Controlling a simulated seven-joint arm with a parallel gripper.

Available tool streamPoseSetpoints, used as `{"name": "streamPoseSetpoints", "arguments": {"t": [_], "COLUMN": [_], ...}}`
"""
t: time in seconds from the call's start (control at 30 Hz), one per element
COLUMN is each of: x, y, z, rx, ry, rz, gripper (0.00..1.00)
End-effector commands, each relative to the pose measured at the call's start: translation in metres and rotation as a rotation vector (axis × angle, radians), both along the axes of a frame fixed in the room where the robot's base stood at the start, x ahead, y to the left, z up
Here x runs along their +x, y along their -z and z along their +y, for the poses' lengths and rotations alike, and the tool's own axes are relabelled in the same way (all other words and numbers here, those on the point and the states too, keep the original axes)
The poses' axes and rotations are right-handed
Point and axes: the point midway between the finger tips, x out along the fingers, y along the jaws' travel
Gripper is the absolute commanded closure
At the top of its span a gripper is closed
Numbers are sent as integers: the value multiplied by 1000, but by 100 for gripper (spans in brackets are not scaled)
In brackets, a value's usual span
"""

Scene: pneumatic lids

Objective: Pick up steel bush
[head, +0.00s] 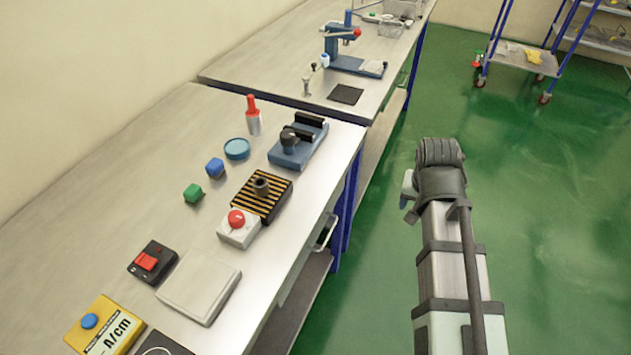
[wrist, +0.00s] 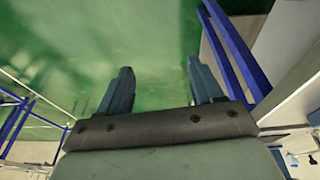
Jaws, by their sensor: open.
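A dark grey hollow cylinder (head: 261,186), which looks like the steel bush, stands upright on a black-and-yellow striped block (head: 248,205) at the near bench's right side. My gripper (wrist: 161,66) is open and empty in the wrist view, its two fingers apart over green floor. In the head view my arm is to the right of the bench, over the floor, well away from the cylinder. The fingers are mostly hidden there. The cylinder is not in the wrist view.
A white box with a red button (head: 237,226) stands just in front of the striped block. A blue fixture (head: 299,145) with a dark knob is behind it. Open floor separates arm and bench.

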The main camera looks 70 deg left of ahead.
Motion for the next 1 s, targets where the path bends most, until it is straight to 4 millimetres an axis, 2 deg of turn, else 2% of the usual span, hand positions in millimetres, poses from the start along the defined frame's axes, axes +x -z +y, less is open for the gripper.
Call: {"name": "streamPoseSetpoints", "arguments": {"t": [0.03, 0.2, 0.5, 0.8, 0.9, 1.0], "x": [-18, -76, -186, -294, -318, -334], "y": [-11, -42, -98, -151, -163, -171], "z": [14, 45, 82, 94, 94, 93], "rx": [9, 30, 74, 116, 125, 133], "ry": [-28, -103, -234, -354, -381, -398], "rz": [-5, -17, -31, -36, -35, -34], "gripper": [34, 34, 34, 34, 34, 34]}}
